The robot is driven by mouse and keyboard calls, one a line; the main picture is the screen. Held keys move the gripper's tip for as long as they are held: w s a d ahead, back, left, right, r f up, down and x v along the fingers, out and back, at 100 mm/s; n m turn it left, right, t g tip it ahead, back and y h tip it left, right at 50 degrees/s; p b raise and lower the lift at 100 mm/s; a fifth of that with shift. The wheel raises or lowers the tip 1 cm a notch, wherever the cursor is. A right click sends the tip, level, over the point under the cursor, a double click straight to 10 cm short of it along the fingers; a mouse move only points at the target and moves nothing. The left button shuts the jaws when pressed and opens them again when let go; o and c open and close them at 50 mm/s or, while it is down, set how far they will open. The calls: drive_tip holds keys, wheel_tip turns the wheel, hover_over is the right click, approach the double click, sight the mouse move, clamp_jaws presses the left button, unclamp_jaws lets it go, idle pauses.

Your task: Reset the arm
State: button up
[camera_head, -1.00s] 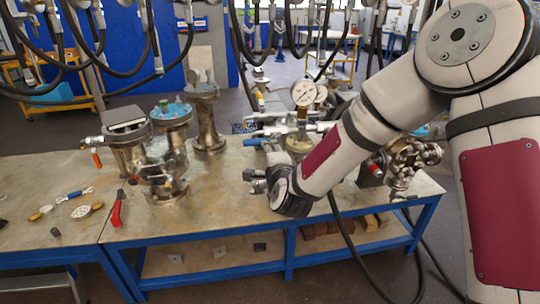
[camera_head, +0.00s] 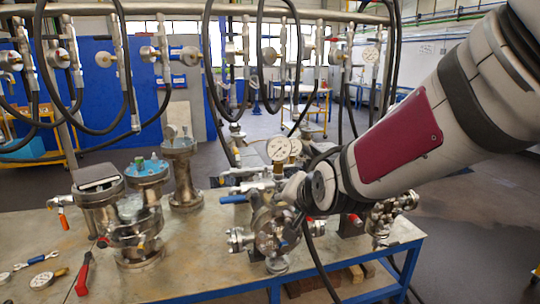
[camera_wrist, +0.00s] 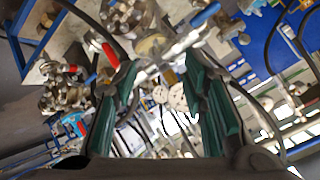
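My arm comes in from the upper right in the head view, and its wrist is over the back right part of the bench (camera_head: 215,255). The fingers of my gripper cannot be made out there. In the wrist view my gripper (camera_wrist: 161,62) shows two green-padded fingers spread apart, with nothing held between them. Past the fingertips are metal fittings, a red handle (camera_wrist: 110,55), a blue handle (camera_wrist: 206,15) and a pressure gauge (camera_wrist: 178,97). Their distance from the fingers is hard to tell.
A flanged valve body (camera_head: 272,232) stands below my wrist, with a pressure gauge (camera_head: 279,149) behind it. Several flanged vessels (camera_head: 140,215) stand on the left. A red-handled tool (camera_head: 83,272) lies near them. Hoses hang from the overhead rail (camera_head: 200,7).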

drive_tip(key=s+d+r+n+g+h, duration=0.1)
drive_tip(key=s+d, duration=0.4)
drive_tip(key=s, duration=0.3)
drive_tip(key=s+d+r+n+g+h, duration=0.1)
drive_tip(key=s+d, duration=0.3)
drive_tip(key=s, duration=0.5)
drive_tip(key=s+d+r+n+g+h, duration=0.1)
drive_tip(key=s+d+n+g, duration=0.1)
drive_tip(key=s+d, duration=0.3)
drive_tip(key=s, duration=0.4)
drive_tip(key=shift+s+d+r+n+g, duration=0.15)
drive_tip(key=shift+s+d+n+g, duration=0.1)
drive_tip(key=shift+d+n+g, duration=0.15)
